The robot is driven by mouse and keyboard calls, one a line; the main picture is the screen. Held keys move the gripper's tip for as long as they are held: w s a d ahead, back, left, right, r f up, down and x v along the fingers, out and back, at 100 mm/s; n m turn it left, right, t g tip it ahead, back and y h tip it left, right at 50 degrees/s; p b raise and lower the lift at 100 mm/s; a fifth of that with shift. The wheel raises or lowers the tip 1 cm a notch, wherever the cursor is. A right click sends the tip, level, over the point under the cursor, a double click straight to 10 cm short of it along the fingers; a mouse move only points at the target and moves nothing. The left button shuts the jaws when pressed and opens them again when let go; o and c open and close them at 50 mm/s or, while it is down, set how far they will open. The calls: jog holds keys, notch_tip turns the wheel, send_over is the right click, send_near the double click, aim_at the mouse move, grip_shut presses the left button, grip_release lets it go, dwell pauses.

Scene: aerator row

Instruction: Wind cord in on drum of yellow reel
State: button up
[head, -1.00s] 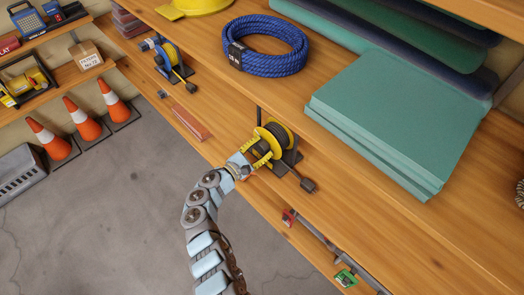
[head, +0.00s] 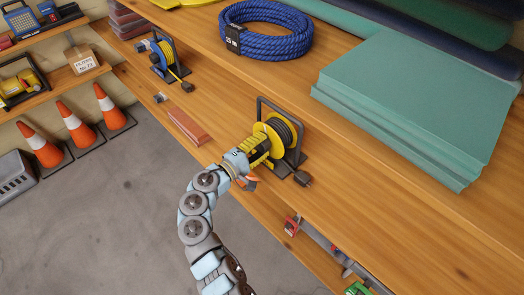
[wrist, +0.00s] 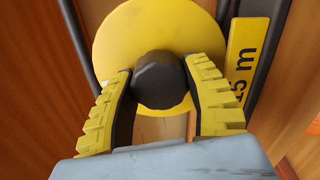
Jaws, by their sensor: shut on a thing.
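The yellow reel (head: 272,132) stands on the wooden shelf in a dark frame, with dark cord wound on its drum. A black plug (head: 303,179) lies on the shelf close to the reel's foot. My gripper (head: 256,156) is at the reel's near side. In the wrist view, its yellow ridged fingers (wrist: 164,98) close around a round black knob (wrist: 160,80) in front of the reel's yellow disc (wrist: 155,30). A yellow label reading "5 m", its start hidden, is on the right. The cord is hidden there.
A smaller reel with yellow cord (head: 166,58) stands further left. A brick-coloured block (head: 188,126) lies between the reels on the shelf. A blue rope coil (head: 265,30) and green mats (head: 410,110) lie on the level above. Traffic cones (head: 75,128) stand at left.

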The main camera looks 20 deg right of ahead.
jog(key=shift+f+m+b, duration=0.1)
jog(key=shift+m+b, duration=0.85)
jog(key=shift+m, duration=0.05)
jog(key=o, duration=1.2)
jog(key=shift+a, duration=0.1)
jog(key=v, duration=1.1)
jog(key=shift+s+a, duration=0.2)
jog(key=shift+a, duration=0.15)
